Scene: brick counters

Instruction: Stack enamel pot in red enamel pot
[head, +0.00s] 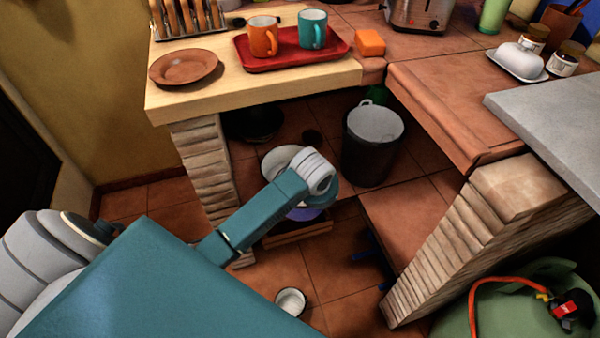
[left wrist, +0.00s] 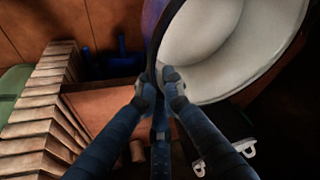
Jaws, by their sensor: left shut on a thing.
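My left gripper (left wrist: 160,84) is shut on the rim of an enamel pot (left wrist: 225,45) with a white inside and a dark blue outside. The pot is tilted, its opening turned to the right in the left wrist view. In the head view this pot (head: 276,161) shows under the counter, partly behind my left arm, which also hides the gripper there. A small pot or cup with a white inside (head: 291,301) stands on the tiled floor at the bottom. I cannot make out a red enamel pot. My right gripper is not in view.
A black bucket (head: 370,150) stands under the counter, right of the held pot. Stone supports (head: 205,165) flank the space. A red tray (head: 285,56) with two mugs, and a brown plate (head: 185,66), sit on the wooden top. Floor around the small pot is clear.

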